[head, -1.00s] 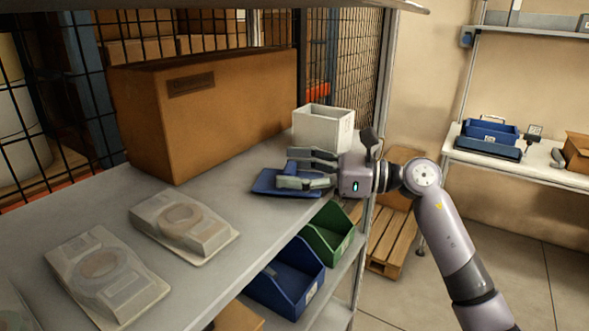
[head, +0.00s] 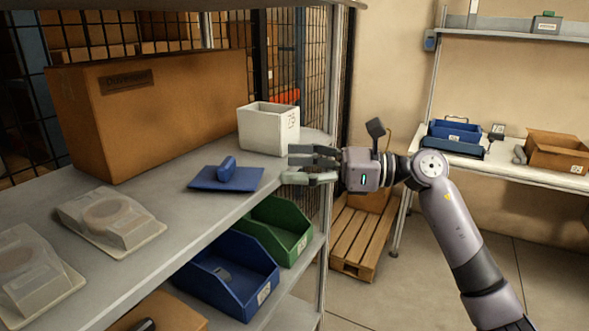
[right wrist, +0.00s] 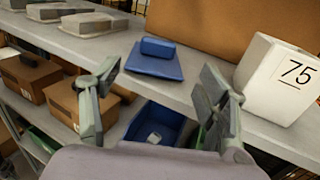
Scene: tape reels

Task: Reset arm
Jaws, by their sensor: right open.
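My right gripper (head: 312,165) is open and empty at the right end of the grey shelf (head: 200,222), in front of the white box. In the right wrist view its two fingers (right wrist: 158,105) stand wide apart with nothing between them. A blue plate with a raised grip (head: 226,178) lies on the shelf left of the gripper, apart from it. It also shows in the right wrist view (right wrist: 155,60), beyond the fingers. My left gripper is not in view.
A white box (head: 268,128) marked 75 and a large cardboard box (head: 150,105) stand on the shelf. Two clear moulded packs (head: 110,218) lie at left. Blue (head: 228,275) and green (head: 275,230) bins sit below. A wooden pallet (head: 358,235) stands right of the shelf.

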